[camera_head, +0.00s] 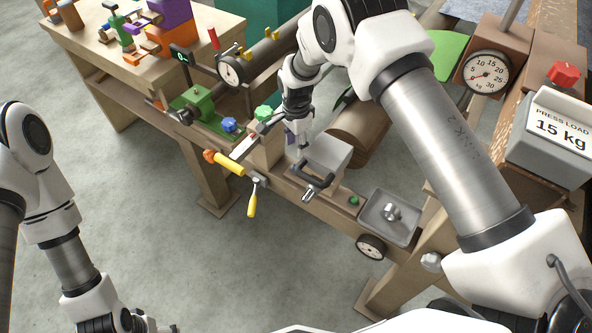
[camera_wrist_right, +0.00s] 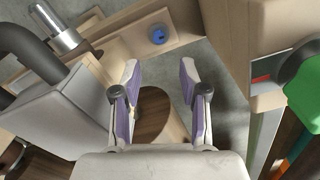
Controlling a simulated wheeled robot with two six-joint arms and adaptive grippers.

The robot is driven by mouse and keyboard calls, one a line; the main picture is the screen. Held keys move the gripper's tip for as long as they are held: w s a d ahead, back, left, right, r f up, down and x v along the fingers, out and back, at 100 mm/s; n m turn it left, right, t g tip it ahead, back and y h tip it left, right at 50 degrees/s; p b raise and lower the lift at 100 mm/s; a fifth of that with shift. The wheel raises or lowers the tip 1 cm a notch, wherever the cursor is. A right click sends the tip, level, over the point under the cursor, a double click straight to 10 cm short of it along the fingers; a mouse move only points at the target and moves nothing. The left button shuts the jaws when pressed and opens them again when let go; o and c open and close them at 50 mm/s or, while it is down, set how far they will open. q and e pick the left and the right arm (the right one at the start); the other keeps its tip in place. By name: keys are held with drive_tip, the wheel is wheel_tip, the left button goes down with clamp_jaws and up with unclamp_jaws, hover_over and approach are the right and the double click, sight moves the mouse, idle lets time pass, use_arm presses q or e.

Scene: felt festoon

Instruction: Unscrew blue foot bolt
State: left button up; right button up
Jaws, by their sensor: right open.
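A small round blue bolt (camera_wrist_right: 158,35) sits in a wooden plate (camera_wrist_right: 125,40) in the right wrist view, ahead of my fingers and apart from them. I cannot make this bolt out in the head view. My right gripper (camera_wrist_right: 160,76) is open and empty, its two purple-padded fingers spread, pointing toward the plate. In the head view the right gripper (camera_head: 297,137) hangs beside a grey block with a black handle (camera_head: 325,162). My left gripper (camera_head: 150,326) is at the bottom edge, mostly cut off, so its jaws cannot be read.
A green knob (camera_wrist_right: 303,95) and wooden post stand close on the right in the wrist view. A blue star knob (camera_head: 229,124) sits on the green fixture. A yellow-handled tool (camera_head: 252,198) hangs at the beam. A grey tray (camera_head: 389,216) holds a metal part.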

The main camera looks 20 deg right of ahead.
drive_tip(key=shift+s+f, duration=0.15)
drive_tip(key=shift+f, duration=0.6)
wheel_tip(320, 180, down, 7)
drive_tip(key=shift+r+p, duration=0.1)
drive_tip(key=shift+p, duration=0.5)
clamp_jaws()
